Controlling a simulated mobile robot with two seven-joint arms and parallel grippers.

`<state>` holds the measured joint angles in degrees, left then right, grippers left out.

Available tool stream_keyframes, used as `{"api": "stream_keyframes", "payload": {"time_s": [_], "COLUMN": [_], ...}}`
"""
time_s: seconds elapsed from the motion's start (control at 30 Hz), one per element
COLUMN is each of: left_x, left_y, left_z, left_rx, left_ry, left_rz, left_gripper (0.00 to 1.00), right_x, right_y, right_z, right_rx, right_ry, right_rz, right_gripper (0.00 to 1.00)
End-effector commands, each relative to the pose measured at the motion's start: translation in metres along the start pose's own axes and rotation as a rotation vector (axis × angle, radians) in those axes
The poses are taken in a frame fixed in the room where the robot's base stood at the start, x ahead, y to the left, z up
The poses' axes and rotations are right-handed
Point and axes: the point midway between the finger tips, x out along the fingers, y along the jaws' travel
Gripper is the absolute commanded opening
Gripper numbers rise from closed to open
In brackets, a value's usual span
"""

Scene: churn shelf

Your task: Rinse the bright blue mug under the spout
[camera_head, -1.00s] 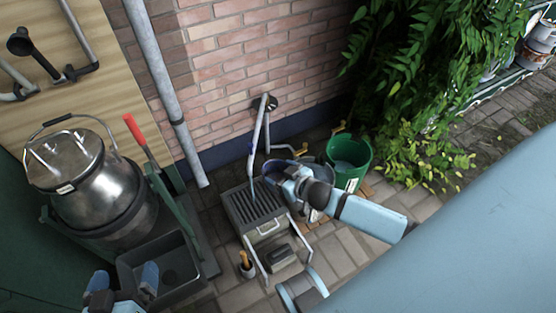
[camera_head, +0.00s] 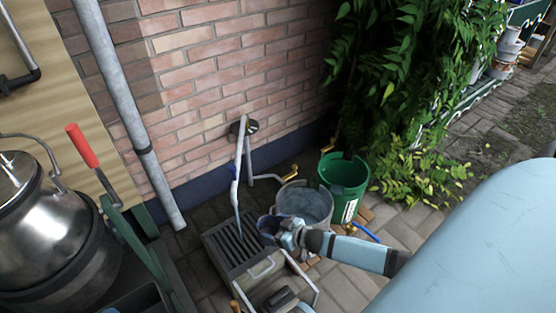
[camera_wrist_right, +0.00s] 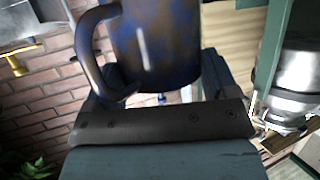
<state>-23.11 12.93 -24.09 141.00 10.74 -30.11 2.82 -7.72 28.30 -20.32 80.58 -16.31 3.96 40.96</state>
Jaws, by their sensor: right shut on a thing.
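The mug (camera_wrist_right: 155,45) is dark grey-brown with patches of blue in the right wrist view, its handle at the left. My right gripper (camera_wrist_right: 165,90) is shut on it. In the head view the mug (camera_head: 267,228) is small and dark blue, held by my right gripper (camera_head: 284,232) at the right side of the slatted grate (camera_head: 222,244). The spout (camera_head: 237,165) comes down from the brick wall, just left of the mug. A thin bluish line, like running water, drops from its end to the grate, apart from the mug.
A grey bucket (camera_head: 305,198) stands close behind my right gripper, with a green bucket (camera_head: 344,177) beyond it. A brass tap (camera_head: 290,172) is near the wall. A metal churn (camera_head: 40,235) and a red-handled lever (camera_head: 81,146) stand at the left.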

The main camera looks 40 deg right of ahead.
Motion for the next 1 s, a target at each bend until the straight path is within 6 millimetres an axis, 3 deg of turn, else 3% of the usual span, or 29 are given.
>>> {"api": "stream_keyframes", "payload": {"time_s": [0.13,1.0], "left_x": [0.002,0.013], "left_y": [-0.003,-0.024], "left_z": [0.008,-0.004], "left_rx": [0.021,0.283], "left_ry": [-0.008,0.135], "left_rz": [0.002,-0.007], "left_gripper": [1.0,1.0], "right_x": [0.016,0.099], "right_y": [-0.003,-0.018], "right_z": [-0.002,-0.024], "right_rx": [0.0,0.002], "right_ry": [0.002,0.0], "right_rz": [0.0,0.001], "right_gripper": [0.52,0.52]}}
